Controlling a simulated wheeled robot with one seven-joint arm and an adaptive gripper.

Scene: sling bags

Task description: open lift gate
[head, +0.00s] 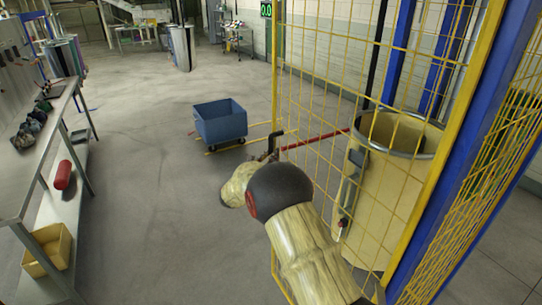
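The lift gate appears to be the yellow wire-mesh panel (275,70) in the middle and right of the head view. Its yellow left edge stands upright. A red bar (318,140) runs level across the mesh. My gripper (272,141) is small and dark at the end of my arm, close to the panel's left edge and the left end of the red bar. I cannot tell whether it touches either. Its fingers are too small to show whether they are open or shut. My arm hides the lower part of the panel.
Behind the mesh stands a large yellow drum-like container (400,180). A blue post (515,75) rises at right. A blue wheeled bin (220,121) stands on the floor beyond my gripper. A long bench (45,140) lines the left side. The floor between is clear.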

